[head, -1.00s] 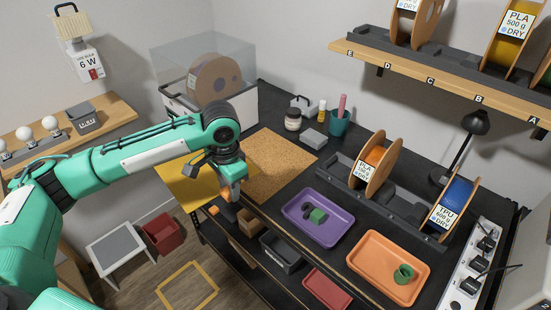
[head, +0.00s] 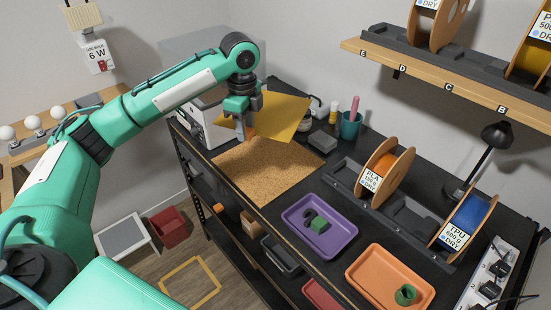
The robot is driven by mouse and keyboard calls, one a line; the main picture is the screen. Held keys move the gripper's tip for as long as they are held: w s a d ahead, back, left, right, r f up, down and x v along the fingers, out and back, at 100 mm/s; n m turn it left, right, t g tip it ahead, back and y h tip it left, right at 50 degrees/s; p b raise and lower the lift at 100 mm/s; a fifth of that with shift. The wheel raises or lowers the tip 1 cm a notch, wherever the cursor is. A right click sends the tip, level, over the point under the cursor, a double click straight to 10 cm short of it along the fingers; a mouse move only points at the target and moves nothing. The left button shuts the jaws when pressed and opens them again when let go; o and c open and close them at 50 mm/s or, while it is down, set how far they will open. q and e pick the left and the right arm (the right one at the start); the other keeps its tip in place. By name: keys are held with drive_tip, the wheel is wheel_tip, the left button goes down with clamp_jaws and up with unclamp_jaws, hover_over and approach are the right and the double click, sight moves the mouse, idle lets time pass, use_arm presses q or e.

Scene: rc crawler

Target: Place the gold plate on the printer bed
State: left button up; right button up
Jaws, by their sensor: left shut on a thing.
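The gold plate (head: 280,117) is a thin flat yellow sheet, held tilted above the back of the workbench. My left gripper (head: 245,132) is shut on its left edge. The plate hangs over the back of the cork mat (head: 252,180), apart from it. It hides part of the white box (head: 205,128) and things behind it. I cannot make out a printer bed in this view. My right gripper is not in view.
A purple tray (head: 345,232) and an orange tray (head: 372,288) hold small green parts. Spools (head: 402,165) stand in a dark rack at right. A teal cup (head: 350,127) and small containers stand at the back. The cork mat is bare.

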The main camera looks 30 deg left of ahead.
use_arm(q)
drive_tip(key=shift+w+a+r+m, duration=0.15)
drive_tip(key=shift+w+r+m, duration=0.25)
drive_tip(key=shift+w, duration=0.05)
drive_tip(key=p, duration=0.3)
hover_over(251, 183)
wheel_tip(251, 183, down, 15)
drive_tip(key=shift+r, duration=0.1)
drive_tip(key=shift+f+p, duration=0.65)
drive_tip(key=shift+f, duration=1.85)
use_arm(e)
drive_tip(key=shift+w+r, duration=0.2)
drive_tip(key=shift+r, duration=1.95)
use_arm(q)
drive_tip(key=o, duration=1.1)
drive_tip(key=shift+f, duration=0.15)
